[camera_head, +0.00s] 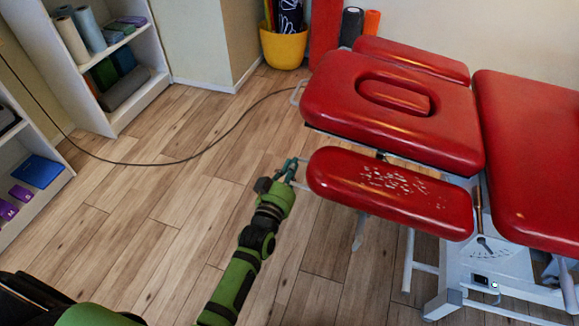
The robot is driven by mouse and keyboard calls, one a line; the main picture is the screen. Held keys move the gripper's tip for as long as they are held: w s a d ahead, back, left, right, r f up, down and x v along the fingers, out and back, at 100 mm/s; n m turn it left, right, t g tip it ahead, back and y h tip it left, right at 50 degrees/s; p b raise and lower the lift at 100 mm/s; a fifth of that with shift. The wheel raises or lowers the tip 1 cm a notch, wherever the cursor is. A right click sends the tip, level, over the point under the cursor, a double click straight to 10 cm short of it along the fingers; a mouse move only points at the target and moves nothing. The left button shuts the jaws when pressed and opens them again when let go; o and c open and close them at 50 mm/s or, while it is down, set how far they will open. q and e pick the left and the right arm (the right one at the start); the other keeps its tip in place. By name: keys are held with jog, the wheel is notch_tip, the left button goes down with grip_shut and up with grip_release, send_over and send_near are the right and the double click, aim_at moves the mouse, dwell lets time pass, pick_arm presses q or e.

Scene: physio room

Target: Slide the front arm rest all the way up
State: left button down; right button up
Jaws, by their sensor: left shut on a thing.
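The front arm rest (390,193) is a long red pad with worn pale patches, on the near side of the treatment table. It hangs lower than the red head section (395,135) beside it, with a gap between them. My left gripper (291,170) is at the left end of the arm rest. It is shut on the small pale handle at that end, which the fingers mostly hide. My right gripper is out of view.
The far arm rest (412,58) lies behind the head section. White shelves (105,60) stand at the left, and a yellow pot (283,47) stands at the back. A dark cable (190,160) crosses the wooden floor. The floor left of the table is otherwise clear.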

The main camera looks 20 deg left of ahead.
pick_arm(q)
notch_tip(320, 180, up, 5)
jog(key=p, duration=0.3)
jog(key=shift+w+d+f, duration=0.15)
jog(key=shift+f, duration=0.05)
jog(key=r+p, duration=0.2)
jog(key=shift+d+r+p, duration=0.2)
jog(key=shift+r+p, duration=0.15)
jog(key=shift+p, duration=0.05)
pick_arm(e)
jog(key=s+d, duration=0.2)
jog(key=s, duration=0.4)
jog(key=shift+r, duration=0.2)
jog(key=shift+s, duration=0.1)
pick_arm(q)
jog(key=c, duration=1.3)
grip_release()
jog(key=shift+c, duration=0.2)
jog(key=shift+f, duration=0.15)
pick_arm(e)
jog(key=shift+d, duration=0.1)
pick_arm(q)
jog(key=s, duration=1.2)
jog(key=shift+a, duration=0.25)
